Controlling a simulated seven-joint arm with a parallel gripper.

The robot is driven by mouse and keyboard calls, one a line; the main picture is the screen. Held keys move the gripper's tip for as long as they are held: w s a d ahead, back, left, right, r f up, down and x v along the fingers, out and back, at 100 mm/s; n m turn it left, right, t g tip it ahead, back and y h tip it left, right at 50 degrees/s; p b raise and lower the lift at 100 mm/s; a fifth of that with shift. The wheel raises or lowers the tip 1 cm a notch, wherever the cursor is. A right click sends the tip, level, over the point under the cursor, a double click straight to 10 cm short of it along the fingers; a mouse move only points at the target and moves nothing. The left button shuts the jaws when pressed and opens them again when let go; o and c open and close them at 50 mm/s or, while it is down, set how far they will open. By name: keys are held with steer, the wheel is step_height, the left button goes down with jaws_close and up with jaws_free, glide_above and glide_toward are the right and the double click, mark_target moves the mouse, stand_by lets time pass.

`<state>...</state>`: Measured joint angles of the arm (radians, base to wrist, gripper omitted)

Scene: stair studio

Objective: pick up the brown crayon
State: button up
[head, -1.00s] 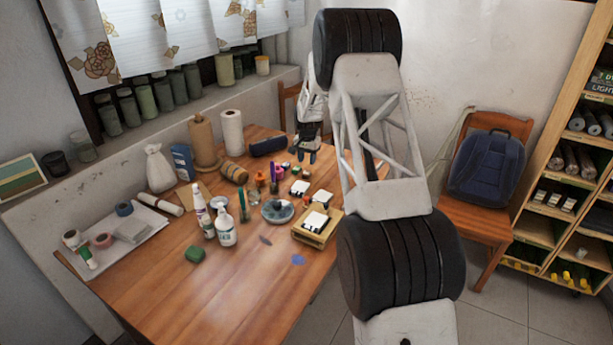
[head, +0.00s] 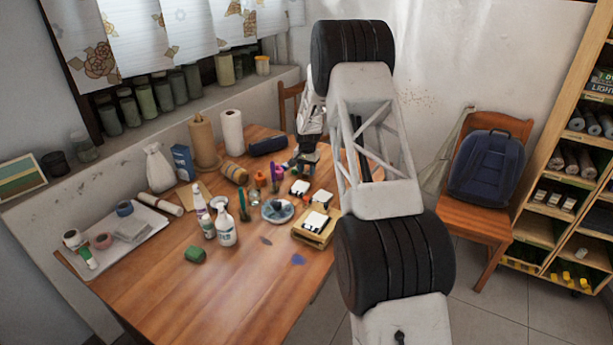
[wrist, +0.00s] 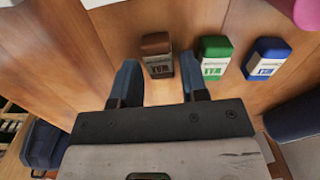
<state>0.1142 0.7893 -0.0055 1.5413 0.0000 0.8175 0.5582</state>
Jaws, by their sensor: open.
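The brown crayon (wrist: 157,56) is a short block with a brown top and a white label in the wrist view. It lies between the fingertips of my gripper (wrist: 159,66), with bare table showing on both sides of it. The jaws are open, one blue-grey finger to its left and one to its right. In the head view my gripper (head: 304,164) is low over the far part of the table, and I cannot make out the brown crayon there.
A green crayon (wrist: 214,58) and a blue crayon (wrist: 265,59) stand right of the brown one. A dark blue roll-shaped case (head: 267,145) lies left of my gripper. Bottles (head: 225,226), a palette dish (head: 278,210) and a wooden tray (head: 312,238) are nearer. The table's front is mostly clear.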

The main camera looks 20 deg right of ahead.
steer(key=shift+f, duration=0.45)
steer(key=c, duration=0.7)
steer(key=shift+r, duration=0.15)
steer(key=shift+r, duration=0.7)
step_height(320, 180, up, 2)
steer(key=s, duration=0.5)
steer(key=s+a+r, duration=0.1)
steer(key=s, duration=1)
steer(key=shift+a+r, duration=0.15)
steer(key=shift+a, duration=0.25)
